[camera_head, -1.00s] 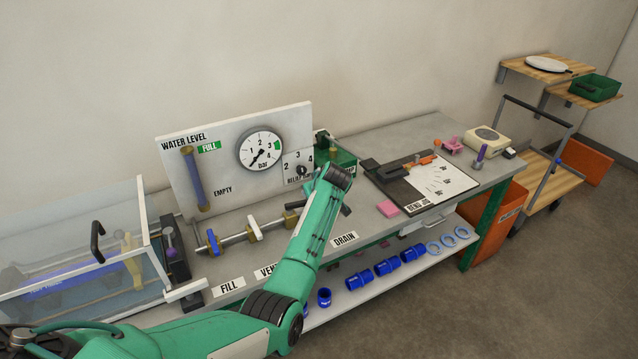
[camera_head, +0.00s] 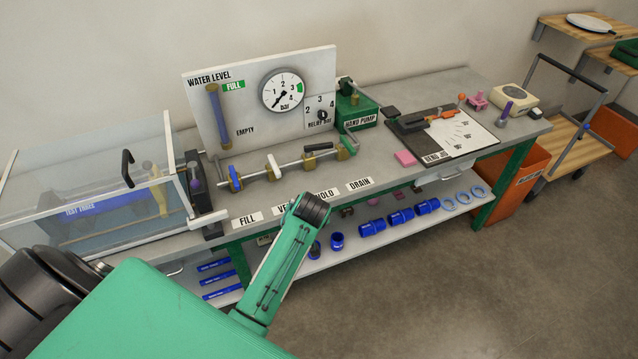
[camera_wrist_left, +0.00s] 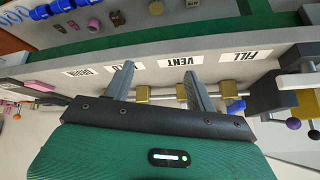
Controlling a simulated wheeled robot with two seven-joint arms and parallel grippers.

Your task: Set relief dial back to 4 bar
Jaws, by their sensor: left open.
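The relief dial (camera_head: 322,116) is a small black knob on a white plate marked 2, 3 and 4, at the lower right of the white panel (camera_head: 212,134). No gripper touches it. Its exact setting is too small to read. The round bar gauge (camera_head: 285,92) is left of it, its needle pointing down-left. My left arm reaches in front of the bench; its gripper is hidden in the head view. In the left wrist view my left gripper (camera_wrist_left: 158,70) is open and empty, its fingers over the bench's label strip. My right gripper is not seen.
A pipe with several valve handles (camera_head: 273,166) runs below the panel. The green hand pump (camera_head: 357,113) stands right of the dial. A clear-walled tank (camera_head: 95,205) is at left. A pink block (camera_head: 405,158) and a bend board (camera_head: 455,138) are to the right.

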